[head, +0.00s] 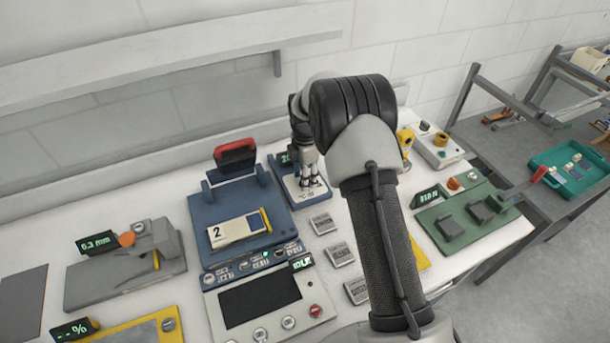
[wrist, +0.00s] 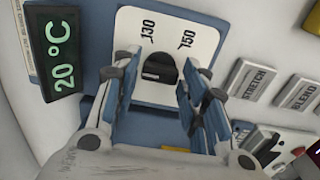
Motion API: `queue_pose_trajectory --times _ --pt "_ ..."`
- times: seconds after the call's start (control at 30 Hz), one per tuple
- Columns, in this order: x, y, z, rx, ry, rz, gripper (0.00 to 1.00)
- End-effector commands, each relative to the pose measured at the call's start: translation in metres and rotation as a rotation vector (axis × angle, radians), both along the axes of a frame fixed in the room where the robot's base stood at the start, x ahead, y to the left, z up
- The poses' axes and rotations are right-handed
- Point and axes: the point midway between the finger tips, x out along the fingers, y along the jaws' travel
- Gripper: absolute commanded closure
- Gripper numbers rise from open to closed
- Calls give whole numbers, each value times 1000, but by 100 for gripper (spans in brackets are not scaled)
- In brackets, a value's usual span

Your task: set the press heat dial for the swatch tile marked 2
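The heat dial is a black knob (wrist: 160,70) on a white plate (wrist: 190,18) marked 130 and 150, seen in the wrist view. A green display (wrist: 62,48) left of it reads 20 °C. My gripper (wrist: 158,66) is open, with one finger on each side of the knob and gaps showing; I cannot tell its height over the plate. In the head view my gripper (head: 311,186) points down over the dial unit (head: 284,184), hiding the knob. The cream swatch tile marked 2 (head: 236,230) lies on the blue press (head: 222,201), left of my gripper.
Grey tags (wrist: 252,79) marked STRETCH and BLEND lie right of the dial. The press has a raised red handle (head: 235,152). A wall shelf (head: 160,58) is behind.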

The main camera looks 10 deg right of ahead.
Motion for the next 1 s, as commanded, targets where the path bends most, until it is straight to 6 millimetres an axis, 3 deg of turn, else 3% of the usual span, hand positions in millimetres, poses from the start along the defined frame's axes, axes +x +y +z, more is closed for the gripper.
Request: queue_pose_trajectory --times 0.4,0.73,1.0 --pt "0 0 0 0 0 0 91" --pt "0 0 0 0 0 -46 91" --pt "0 0 1 0 0 -218 91"
